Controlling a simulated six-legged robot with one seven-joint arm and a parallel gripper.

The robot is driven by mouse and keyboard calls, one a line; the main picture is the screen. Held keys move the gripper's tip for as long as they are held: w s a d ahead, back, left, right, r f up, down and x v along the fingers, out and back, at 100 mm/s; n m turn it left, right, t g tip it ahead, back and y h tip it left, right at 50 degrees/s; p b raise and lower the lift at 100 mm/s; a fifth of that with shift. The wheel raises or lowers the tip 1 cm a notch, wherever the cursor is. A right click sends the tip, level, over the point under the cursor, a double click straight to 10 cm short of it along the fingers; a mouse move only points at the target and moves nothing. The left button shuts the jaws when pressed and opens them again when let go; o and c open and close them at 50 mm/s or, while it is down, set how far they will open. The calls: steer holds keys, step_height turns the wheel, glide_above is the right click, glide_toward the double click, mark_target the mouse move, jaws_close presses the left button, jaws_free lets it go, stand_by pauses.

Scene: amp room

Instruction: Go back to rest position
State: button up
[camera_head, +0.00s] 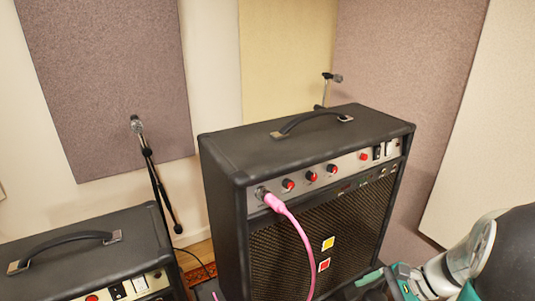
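Part of my arm, grey, black and teal, shows at the bottom right corner, in front of the right side of a black amplifier (222,200). Teal parts at its end, which look like part of my gripper (388,284), are cut off by the bottom edge. I cannot tell whether it is open or shut, or whether it holds anything. A pink cable (300,236) has its plug in the jack at the left end of the amplifier's control panel and hangs down the front.
The amplifier has red knobs, switches, a top handle (312,119), and yellow and red squares on its grille. A second amplifier (140,219) stands at lower left. A microphone stand (155,180) is between them; another microphone (332,77) is behind. Acoustic panels (105,75) line the walls.

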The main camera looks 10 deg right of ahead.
steer(key=s+a+r+n+t+h, duration=0.2)
steer(key=a+r+n+h, duration=0.6)
steer(key=a+r+n, duration=0.6)
steer(key=s+a+n, duration=0.1)
steer(key=a+n, duration=0.1)
steer(key=n, duration=0.1)
steer(key=shift+r, duration=0.25)
steer(key=c, duration=1)
steer(key=shift+a, duration=0.1)
